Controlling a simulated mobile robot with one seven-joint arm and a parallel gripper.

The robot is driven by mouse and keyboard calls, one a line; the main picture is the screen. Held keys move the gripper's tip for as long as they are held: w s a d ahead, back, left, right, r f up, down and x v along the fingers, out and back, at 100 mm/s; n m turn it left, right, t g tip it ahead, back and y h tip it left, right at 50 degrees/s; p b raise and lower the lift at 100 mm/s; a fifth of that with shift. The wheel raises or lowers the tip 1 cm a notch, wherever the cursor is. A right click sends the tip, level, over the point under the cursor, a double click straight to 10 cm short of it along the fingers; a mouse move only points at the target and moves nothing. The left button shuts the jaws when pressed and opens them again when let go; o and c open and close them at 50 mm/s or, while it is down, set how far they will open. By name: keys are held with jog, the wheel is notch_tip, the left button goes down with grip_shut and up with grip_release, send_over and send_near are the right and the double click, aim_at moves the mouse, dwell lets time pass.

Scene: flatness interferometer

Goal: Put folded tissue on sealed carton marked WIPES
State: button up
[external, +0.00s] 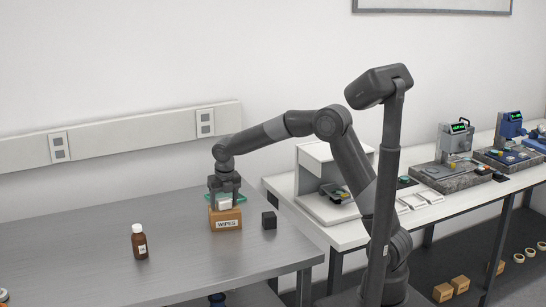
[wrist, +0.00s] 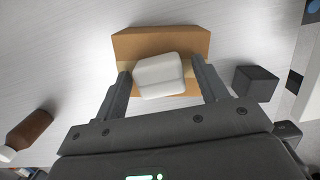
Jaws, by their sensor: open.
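The sealed carton marked WIPES (external: 226,221) stands on the grey metal table; its brown top also shows in the wrist view (wrist: 165,42). The white folded tissue (wrist: 159,75) lies over the carton's top, slightly skewed to it, and shows as a small white block in the external view (external: 224,204). It appears to rest on the carton. My gripper (wrist: 163,82) is open, with one finger on each side of the tissue and a visible gap at the right finger. In the external view my gripper (external: 224,197) is right above the carton.
A black cube (external: 269,220) stands just right of the carton. A brown bottle (external: 139,241) with a white cap stands to the left. The table (external: 180,270) is clear in front. A white bench with instruments stands at right.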

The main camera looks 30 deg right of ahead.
aim_at(226, 202)
jog(key=shift+r, duration=0.1)
notch_tip(226, 202, up, 12)
jog(key=s, duration=0.2)
jog(key=s+d+r+m+t, duration=0.1)
jog(key=s+d+r+m, duration=0.1)
jog(key=d+m, duration=0.25)
jog(key=s+d+r+m, duration=0.2)
jog(key=d+m, duration=0.2)
jog(key=d, duration=0.2)
jog(key=s+d+f+m+t, duration=0.1)
jog(key=s+d+f+m, duration=0.1)
jog(key=s+d+m, duration=0.9)
jog(key=s+d+f+m+t, duration=0.1)
jog(key=s+d+f+m, duration=0.1)
jog(key=s+d+m, duration=0.9)
jog(key=m, duration=0.5)
jog(key=shift+s+d+f+t, duration=0.25)
jog(key=shift+s+d+t, duration=0.1)
jog(key=shift+d+t, duration=0.05)
